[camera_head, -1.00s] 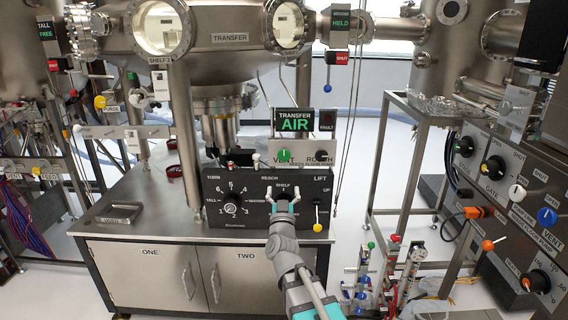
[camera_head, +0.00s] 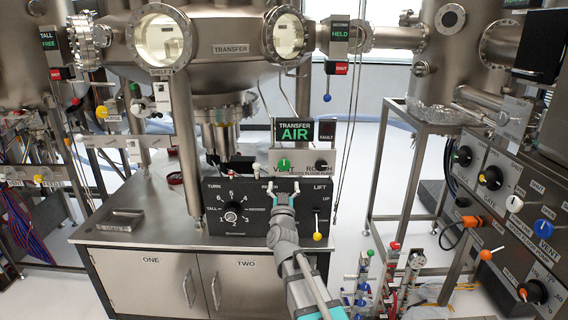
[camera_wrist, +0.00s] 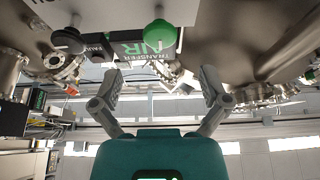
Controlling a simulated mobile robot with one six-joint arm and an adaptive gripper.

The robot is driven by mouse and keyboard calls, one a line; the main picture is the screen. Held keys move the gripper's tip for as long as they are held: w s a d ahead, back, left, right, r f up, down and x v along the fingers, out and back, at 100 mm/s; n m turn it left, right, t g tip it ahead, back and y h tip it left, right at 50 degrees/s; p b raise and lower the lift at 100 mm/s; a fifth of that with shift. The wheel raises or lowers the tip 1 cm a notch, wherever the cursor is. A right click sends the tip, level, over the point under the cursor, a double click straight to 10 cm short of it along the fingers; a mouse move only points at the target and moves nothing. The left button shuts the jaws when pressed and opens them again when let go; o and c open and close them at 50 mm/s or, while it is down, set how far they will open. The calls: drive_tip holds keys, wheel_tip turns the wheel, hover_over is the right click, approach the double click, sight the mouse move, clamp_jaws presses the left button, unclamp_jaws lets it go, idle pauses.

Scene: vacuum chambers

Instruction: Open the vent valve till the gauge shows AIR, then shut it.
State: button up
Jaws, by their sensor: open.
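The vent valve is a green knob (camera_head: 284,164) over the word VENT on a small light panel. It also shows in the wrist view (camera_wrist: 160,34), ahead of my fingers. I cannot tell from its pointer whether it is open or shut. The gauge (camera_head: 294,132) above it reads TRANSFER AIR in green. It is upside down in the wrist view (camera_wrist: 134,48), partly behind the green knob. My gripper (camera_head: 283,187) is open and empty, just below the vent knob in the head view. In the wrist view, its fingers (camera_wrist: 160,87) are spread wide, apart from the knob.
A black ROUGH knob (camera_head: 321,166) sits right of the vent knob, under the FAULT box (camera_head: 326,130). A small white-tipped lever (camera_head: 256,167) is close on the left. The dark control panel (camera_head: 218,190) with a dial and yellow-tipped LIFT lever (camera_head: 317,236) is below.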

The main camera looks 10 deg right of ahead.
sight(284, 166)
drive_tip(key=p+x, duration=0.2)
drive_tip(key=x, duration=0.6)
drive_tip(key=shift+w+p, duration=0.15)
drive_tip(key=shift+p, duration=0.2)
drive_tip(key=c, duration=1.1)
drive_tip(key=shift+c, duration=0.2)
